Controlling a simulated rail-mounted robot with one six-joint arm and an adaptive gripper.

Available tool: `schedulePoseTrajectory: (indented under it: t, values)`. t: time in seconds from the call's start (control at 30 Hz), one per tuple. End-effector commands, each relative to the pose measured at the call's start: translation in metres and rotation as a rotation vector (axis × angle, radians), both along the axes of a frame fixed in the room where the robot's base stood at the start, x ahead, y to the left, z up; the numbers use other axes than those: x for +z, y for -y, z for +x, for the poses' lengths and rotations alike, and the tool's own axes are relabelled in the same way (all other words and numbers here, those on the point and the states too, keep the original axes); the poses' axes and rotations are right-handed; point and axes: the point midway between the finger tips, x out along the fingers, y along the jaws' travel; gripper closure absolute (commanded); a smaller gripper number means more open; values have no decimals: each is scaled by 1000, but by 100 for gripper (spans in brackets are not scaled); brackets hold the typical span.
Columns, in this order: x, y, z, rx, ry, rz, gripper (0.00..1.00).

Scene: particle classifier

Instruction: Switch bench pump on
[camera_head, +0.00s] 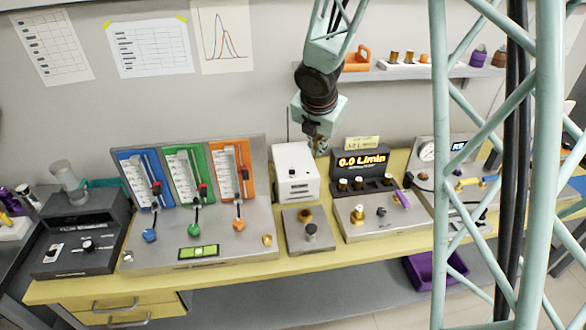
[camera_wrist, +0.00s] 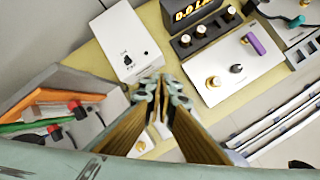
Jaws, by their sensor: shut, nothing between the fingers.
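A white box (camera_head: 295,172), which I take to be the bench pump, stands at the back of the yellow bench. It has a small dark switch on its front or top face, and I cannot read the switch position. The box also shows in the wrist view (camera_wrist: 124,42), with the dark switch (camera_wrist: 126,60) near its lower edge. My gripper (camera_head: 318,146) hangs above the box's back right corner in the head view. In the wrist view my gripper (camera_wrist: 160,84) is shut and empty, its tips just beyond the box's lower right corner in the picture. Contact is not clear.
A dark display (camera_head: 361,164) reading 0.0 L/min stands right of the box. A panel with blue, green and orange flow gauges (camera_head: 230,172) stands left. A small metal plate with two knobs (camera_head: 308,240) lies in front. A wall shelf (camera_head: 400,72) is behind my arm.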

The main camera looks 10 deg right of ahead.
Motion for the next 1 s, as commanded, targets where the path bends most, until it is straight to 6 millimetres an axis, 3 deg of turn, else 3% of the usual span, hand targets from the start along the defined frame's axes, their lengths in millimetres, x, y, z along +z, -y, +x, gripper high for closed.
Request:
schedulePoseTrajectory:
  t: [0.53, 1.0]
  values:
    - [-47, -26, 39, 361, -71, -88, 100]
    - [-89, -48, 56, 632, -116, -138, 100]
